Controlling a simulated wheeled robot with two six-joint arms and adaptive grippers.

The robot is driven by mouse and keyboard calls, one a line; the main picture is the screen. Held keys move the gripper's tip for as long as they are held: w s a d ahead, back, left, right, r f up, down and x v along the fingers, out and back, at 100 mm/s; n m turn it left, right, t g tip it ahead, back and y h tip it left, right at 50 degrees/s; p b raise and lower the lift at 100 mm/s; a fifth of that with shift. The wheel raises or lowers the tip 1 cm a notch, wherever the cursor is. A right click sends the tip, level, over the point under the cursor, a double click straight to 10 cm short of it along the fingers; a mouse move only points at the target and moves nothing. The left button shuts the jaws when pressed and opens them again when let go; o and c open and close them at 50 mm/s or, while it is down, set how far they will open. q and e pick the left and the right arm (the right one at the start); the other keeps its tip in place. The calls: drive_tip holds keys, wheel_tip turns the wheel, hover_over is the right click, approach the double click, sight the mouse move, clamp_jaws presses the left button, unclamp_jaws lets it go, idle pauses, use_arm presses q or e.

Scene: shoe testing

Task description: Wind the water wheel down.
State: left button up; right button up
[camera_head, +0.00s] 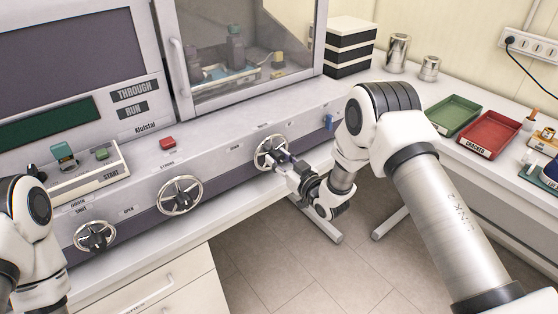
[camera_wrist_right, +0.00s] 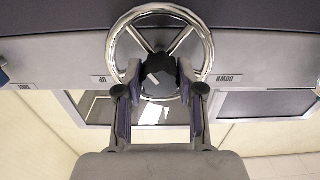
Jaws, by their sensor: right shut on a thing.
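The water wheel (camera_head: 258,145) is the rightmost of three chrome handwheels on the grey front panel. In the right wrist view the wheel (camera_wrist_right: 209,50) has a shiny rim, spokes and a dark hub, with an UP label to its left and a DOWN label to its right. My right gripper (camera_head: 284,159) is at this wheel from the front. In the wrist view its fingers (camera_wrist_right: 158,78) reach over the lower rim and close on the wheel's middle, on either side of the hub. My left arm shows at the left edge; its gripper is out of view.
The middle handwheel (camera_head: 180,195) and a smaller left handwheel (camera_head: 95,236) sit on the same panel. A red button (camera_head: 167,143) is above, and a blue lever (camera_head: 329,122) is right of the water wheel. Green (camera_head: 454,116) and red (camera_head: 489,134) trays lie on the right bench.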

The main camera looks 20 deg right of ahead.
drive_tip(key=n+b, duration=0.2)
drive_tip(key=shift+f+n+b, duration=0.2)
drive_tip(key=shift+n+b, duration=0.1)
drive_tip(key=shift+b, duration=0.05)
drive_tip(key=n+b, duration=1)
drive_tip(key=shift+n, duration=0.4)
drive_tip(key=n+b, duration=0.3)
drive_tip(key=b, duration=0.1)
drive_tip(key=shift+r+n, duration=0.15)
drive_tip(key=shift+n, duration=0.15)
drive_tip(key=o, duration=1.1)
drive_tip(key=shift+o, duration=0.2)
